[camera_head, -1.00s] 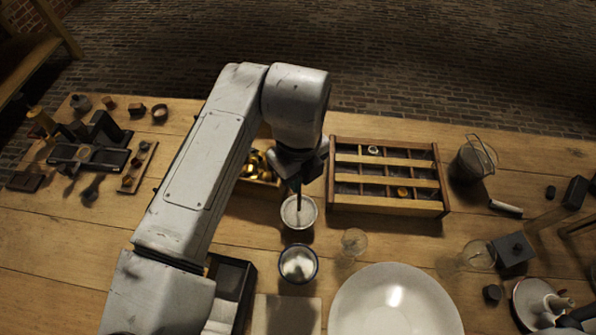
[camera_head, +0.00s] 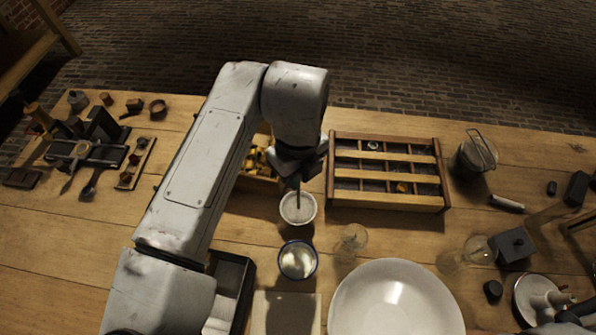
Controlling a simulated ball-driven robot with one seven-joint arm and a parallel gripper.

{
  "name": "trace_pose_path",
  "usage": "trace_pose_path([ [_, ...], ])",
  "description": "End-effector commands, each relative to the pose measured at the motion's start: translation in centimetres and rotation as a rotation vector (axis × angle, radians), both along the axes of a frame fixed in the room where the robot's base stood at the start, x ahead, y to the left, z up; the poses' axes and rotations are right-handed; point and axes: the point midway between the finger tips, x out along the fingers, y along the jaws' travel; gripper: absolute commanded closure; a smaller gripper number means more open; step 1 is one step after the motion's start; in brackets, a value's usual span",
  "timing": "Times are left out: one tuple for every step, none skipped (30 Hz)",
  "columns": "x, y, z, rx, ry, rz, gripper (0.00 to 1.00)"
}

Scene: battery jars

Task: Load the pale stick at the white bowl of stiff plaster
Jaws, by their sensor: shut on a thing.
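My gripper (camera_head: 297,178) points down over the white bowl (camera_head: 286,216) at the middle of the table. It is shut on a thin stick (camera_head: 298,195). The stick looks dark here, and its lower end reaches down to the grey-white contents of the bowl. I cannot tell how deep the tip sits or whether anything clings to it. A second, dark-rimmed bowl (camera_head: 282,265) with white matter in it stands just in front of the first.
A wooden compartment box (camera_head: 388,203) stands right of my gripper. A small box with brass pieces (camera_head: 256,182) sits left of it, partly behind my arm. A clear glass (camera_head: 352,238) and a large white basin (camera_head: 346,308) stand in front to the right.

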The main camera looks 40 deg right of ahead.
Motion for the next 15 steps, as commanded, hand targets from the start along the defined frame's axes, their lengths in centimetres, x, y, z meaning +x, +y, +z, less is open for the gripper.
trace_pose_path([
  [0.0, 0.0, -0.11, 0.0, 0.0, 0.0, 1.0],
  [0.0, 0.0, -0.15, 0.0, 0.0, 0.0, 1.0],
  [0.0, 0.0, -0.19, 0.0, 0.0, 0.0, 1.0],
  [0.0, 0.0, -0.23, 0.0, 0.0, 0.0, 1.0],
  [0.0, 0.0, -0.26, 0.0, 0.0, 0.0, 1.0],
  [0.0, 0.0, -0.3, 0.0, 0.0, 0.0, 1.0],
  [0.0, 0.0, -0.34, 0.0, 0.0, 0.0, 1.0],
  [0.0, 0.0, -0.37, 0.0, 0.0, 0.0, 1.0],
  [0.0, 0.0, -0.41, 0.0, 0.0, 0.0, 1.0],
  [0.0, 0.0, -0.45, 0.0, 0.0, 0.0, 1.0],
  [0.0, 0.0, -0.48, 0.0, 0.0, 0.0, 1.0],
  [0.0, 0.0, -0.52, 0.0, 0.0, 0.0, 1.0],
  [0.0, 0.0, -0.55, 0.0, 0.0, 0.0, 1.0],
  [0.0, 0.0, -0.59, 0.0, 0.0, 0.0, 1.0],
  [0.0, 0.0, -0.63, 0.0, 0.0, 0.0, 1.0],
])
